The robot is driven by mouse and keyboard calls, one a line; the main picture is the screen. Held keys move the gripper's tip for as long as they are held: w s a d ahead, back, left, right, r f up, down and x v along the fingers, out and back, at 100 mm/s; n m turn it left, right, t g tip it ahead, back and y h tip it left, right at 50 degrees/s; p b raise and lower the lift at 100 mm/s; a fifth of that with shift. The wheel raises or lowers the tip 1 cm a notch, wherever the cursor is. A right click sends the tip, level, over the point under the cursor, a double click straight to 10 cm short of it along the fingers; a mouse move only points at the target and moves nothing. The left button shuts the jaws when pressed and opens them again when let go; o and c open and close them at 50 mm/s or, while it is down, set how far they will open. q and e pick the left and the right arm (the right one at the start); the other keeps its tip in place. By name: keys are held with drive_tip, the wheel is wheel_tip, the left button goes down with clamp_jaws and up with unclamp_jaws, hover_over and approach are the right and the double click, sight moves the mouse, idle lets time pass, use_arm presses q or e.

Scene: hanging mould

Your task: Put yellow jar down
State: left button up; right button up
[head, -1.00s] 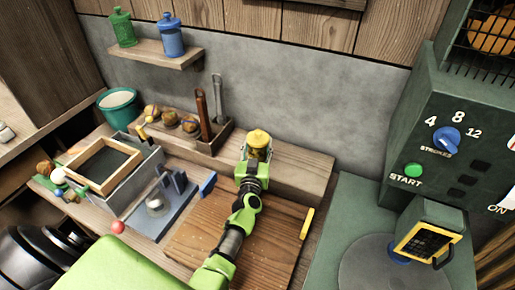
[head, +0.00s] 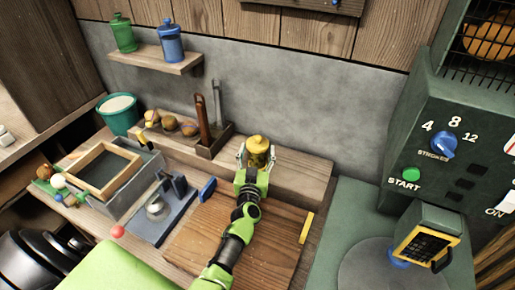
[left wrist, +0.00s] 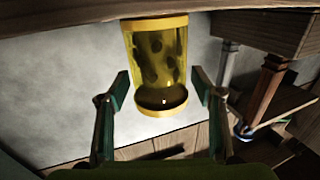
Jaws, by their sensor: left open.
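The yellow jar (head: 258,147) stands upright on the raised wooden ledge (head: 305,172) at the back of the workbench. My left gripper (head: 256,160) is open, with a finger on each side of the jar. In the left wrist view the jar (left wrist: 157,60) appears inverted, its base against the wood at the top of the picture. The fingers of my left gripper (left wrist: 160,84) are spread, with a gap visible on both sides of the jar. My right gripper is not in view.
A wooden tool holder (head: 217,142) is left of the jar. A green jar (head: 123,34) and a blue jar (head: 170,42) stand on the wall shelf (head: 150,59). A green machine (head: 430,160) is at the right. The ledge right of the jar is clear.

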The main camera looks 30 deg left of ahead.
use_arm(q)
drive_tip(key=p+v, duration=0.3)
drive_tip(key=v, duration=0.8)
drive_tip(key=shift+p, duration=0.35)
drive_tip(key=shift+r, duration=0.1)
